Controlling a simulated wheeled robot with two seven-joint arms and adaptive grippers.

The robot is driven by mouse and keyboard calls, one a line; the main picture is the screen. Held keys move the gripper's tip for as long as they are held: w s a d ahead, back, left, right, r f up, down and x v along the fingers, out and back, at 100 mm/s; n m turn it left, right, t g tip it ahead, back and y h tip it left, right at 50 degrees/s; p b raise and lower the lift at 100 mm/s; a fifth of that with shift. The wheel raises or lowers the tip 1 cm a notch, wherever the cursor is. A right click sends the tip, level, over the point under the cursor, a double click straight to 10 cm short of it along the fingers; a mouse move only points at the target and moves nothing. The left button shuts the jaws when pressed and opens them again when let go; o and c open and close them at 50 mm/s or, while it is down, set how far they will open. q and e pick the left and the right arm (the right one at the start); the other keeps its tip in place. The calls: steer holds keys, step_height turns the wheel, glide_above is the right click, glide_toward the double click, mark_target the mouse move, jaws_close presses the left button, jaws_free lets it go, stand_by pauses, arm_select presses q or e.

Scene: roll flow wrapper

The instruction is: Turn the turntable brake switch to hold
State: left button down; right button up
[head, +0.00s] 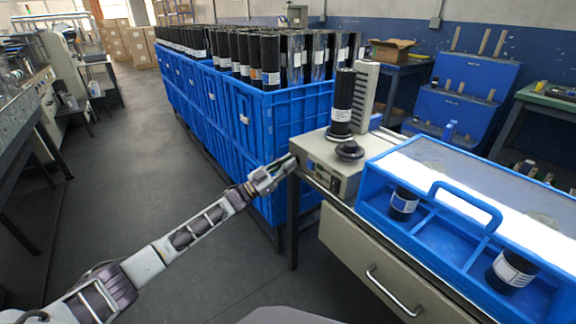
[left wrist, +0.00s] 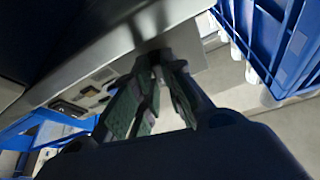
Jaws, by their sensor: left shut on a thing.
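The beige turntable unit (head: 335,165) stands at the near left end of the bench, with a black labelled roll (head: 342,103) upright on it. My left gripper (head: 288,163) reaches in from the left to the unit's left front corner. In the left wrist view the fingers (left wrist: 158,58) close together on a small dark part by the pale housing, under a metal edge. This part appears to be the turntable brake switch; the fingers hide most of it, and its setting cannot be read. My right gripper is not in view.
A blue tray (head: 446,254) with a handle and black rolls stands right of the unit. Blue crates (head: 300,112) full of black rolls stand behind my left gripper. A bench drawer (head: 365,255) is below. The floor (head: 150,170) at left is clear.

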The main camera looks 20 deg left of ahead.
arm_select(q)
steer(key=shift+a+m+g+h, duration=0.1)
steer(key=shift+m+g+h, duration=0.4)
steer(key=shift+m, duration=0.7)
steer(key=shift+m+g+h, duration=0.2)
steer(key=shift+m+g, duration=0.5)
steer(key=shift+m, duration=0.5)
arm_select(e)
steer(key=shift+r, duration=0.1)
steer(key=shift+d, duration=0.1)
arm_select(q)
steer(key=c, duration=1.8)
jaws_free()
steer(key=shift+o, duration=0.2)
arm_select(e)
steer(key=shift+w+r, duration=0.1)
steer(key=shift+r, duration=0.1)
arm_select(q)
steer(key=shift+a, duration=0.1)
steer(key=v, duration=1.1)
steer(key=shift+s+a+f, duration=0.2)
steer(key=shift+s+a, duration=0.05)
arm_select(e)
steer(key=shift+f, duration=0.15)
